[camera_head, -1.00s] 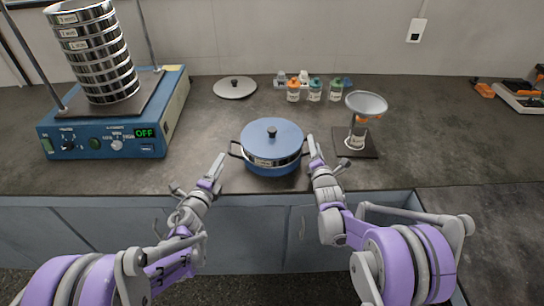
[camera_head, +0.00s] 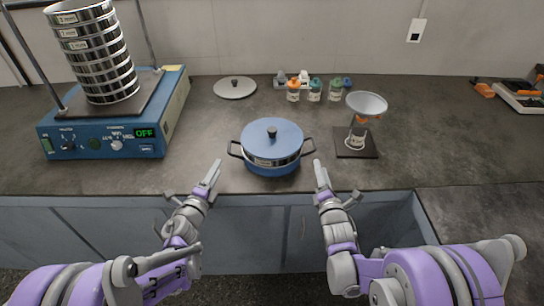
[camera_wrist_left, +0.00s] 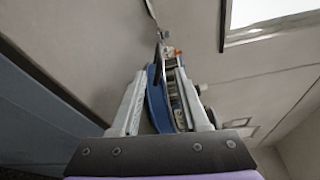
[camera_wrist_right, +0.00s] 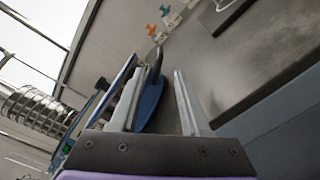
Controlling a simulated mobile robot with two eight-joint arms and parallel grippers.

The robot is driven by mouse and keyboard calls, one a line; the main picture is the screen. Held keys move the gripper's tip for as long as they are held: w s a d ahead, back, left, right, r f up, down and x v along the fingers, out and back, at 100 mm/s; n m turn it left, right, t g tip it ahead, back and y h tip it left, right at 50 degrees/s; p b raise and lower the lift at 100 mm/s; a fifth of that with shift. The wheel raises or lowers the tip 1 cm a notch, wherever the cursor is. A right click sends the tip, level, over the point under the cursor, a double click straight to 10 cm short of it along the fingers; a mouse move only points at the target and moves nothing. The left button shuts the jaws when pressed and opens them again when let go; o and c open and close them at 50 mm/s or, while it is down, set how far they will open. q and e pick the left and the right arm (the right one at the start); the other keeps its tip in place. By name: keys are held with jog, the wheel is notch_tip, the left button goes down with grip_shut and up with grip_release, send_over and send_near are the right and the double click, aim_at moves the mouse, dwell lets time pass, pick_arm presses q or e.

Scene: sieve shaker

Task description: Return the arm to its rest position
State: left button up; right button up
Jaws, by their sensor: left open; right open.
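My left gripper (camera_head: 210,176) is open and empty at the counter's front edge, left of and in front of the blue pot. My right gripper (camera_head: 321,176) is open and empty, right of and in front of the pot. The blue lidded pot (camera_head: 264,162) stands on the counter between them, its two dark side handles apart from both grippers. In the left wrist view the pot (camera_wrist_left: 158,105) shows beyond the spread fingers (camera_wrist_left: 165,105). In the right wrist view part of the pot (camera_wrist_right: 150,100) shows beyond the open fingers (camera_wrist_right: 160,105).
A blue sieve shaker (camera_head: 110,140) with stacked sieves (camera_head: 100,60) stands at left. A loose lid (camera_head: 235,88), small bottles (camera_head: 314,92) and a funnel on a stand (camera_head: 366,104) are behind the pot. A scale (camera_head: 520,97) is far right. An opening (camera_head: 365,222) shows below the counter.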

jog(key=shift+s, duration=0.25)
pick_arm(q)
jog(key=s+a+r+n+g+y+p, duration=0.2)
jog(key=s+a+r+n+y+p, duration=0.1)
jog(key=s+a+r+n+y, duration=0.25)
jog(key=s+a+r+n+g+y+p, duration=0.2)
jog(key=s+r+n+p, duration=0.15)
jog(key=s+n, duration=0.4)
jog(key=s+d+f+n+g+h+p, duration=0.1)
jog(key=s+d+n+g+p, duration=0.1)
jog(key=s+n, duration=0.3)
jog(key=s+d+f+n+g+h+p, duration=0.1)
jog(key=s+n+g, duration=0.4)
jog(key=s, duration=0.9)
jog(key=shift+s+d+f+h+p, duration=0.15)
jog(key=shift+d+f+h+p, duration=0.25)
jog(key=shift+d, duration=0.7)
pick_arm(e)
jog(key=s+r+m+g, duration=0.3)
jog(key=s+m+g, duration=0.3)
jog(key=s+m, duration=0.6)
jog(key=s+r+m+g, duration=0.4)
jog(key=s+m+g, duration=0.2)
jog(key=s+m, duration=0.7)
jog(key=s, duration=0.6)
jog(key=shift+s+d+g+h, duration=0.3)
jog(key=shift+s+d, duration=0.05)
jog(key=shift+d, duration=0.05)
